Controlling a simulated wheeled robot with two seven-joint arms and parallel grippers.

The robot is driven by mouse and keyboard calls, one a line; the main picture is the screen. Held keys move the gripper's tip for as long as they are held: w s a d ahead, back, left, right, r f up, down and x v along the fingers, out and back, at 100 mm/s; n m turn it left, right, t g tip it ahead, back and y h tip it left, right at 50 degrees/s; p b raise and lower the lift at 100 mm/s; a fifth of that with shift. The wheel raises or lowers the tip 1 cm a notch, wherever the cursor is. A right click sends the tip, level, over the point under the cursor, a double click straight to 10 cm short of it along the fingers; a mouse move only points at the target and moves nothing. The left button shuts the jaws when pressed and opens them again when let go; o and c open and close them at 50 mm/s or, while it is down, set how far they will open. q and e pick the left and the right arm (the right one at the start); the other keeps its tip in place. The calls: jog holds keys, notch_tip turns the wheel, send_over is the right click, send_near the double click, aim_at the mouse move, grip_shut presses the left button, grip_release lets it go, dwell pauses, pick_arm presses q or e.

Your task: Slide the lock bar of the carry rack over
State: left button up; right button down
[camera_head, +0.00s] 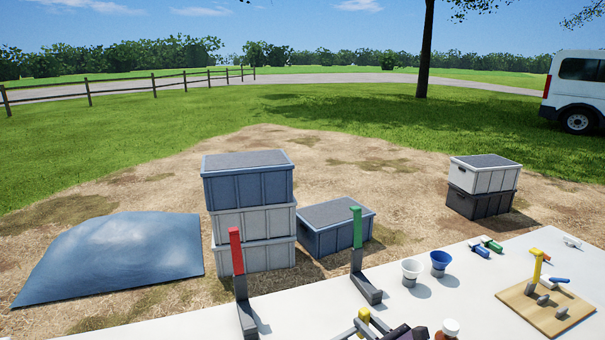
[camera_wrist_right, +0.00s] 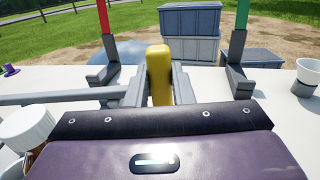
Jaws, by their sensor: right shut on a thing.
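A yellow knob (camera_head: 364,315) stands upright at the near edge of the head view, and it is large in the right wrist view (camera_wrist_right: 159,72). A grey bar (camera_wrist_right: 70,97) runs left from near the knob. My right gripper (camera_head: 365,326) is shut on the yellow knob, with one grey finger on each side of it in the wrist view (camera_wrist_right: 159,80). A red-topped post (camera_head: 236,250) and a green-topped post (camera_head: 357,228) on grey feet stand beyond it, left and right of the knob in the wrist view. Most of the rack is hidden or out of frame. My left gripper is not in view.
A white cup (camera_head: 411,270) and a blue cup (camera_head: 440,262) stand right of the green post. A bottle (camera_head: 449,330) is close to my right gripper. A wooden board (camera_head: 528,305) with a yellow-handled fixture lies far right. Stacked crates (camera_head: 250,215) stand beyond the white table (camera_head: 310,322).

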aim_at(354, 334)
jog(key=shift+s+a, duration=0.45)
jog(key=shift+a, duration=0.3)
jog(key=shift+s+a, duration=0.4)
jog(key=shift+a, duration=0.25)
jog(key=shift+s+a, duration=0.35)
jog(key=shift+a, duration=0.2)
jog(key=c, duration=1.2)
grip_release()
jog(key=shift+o, duration=0.2)
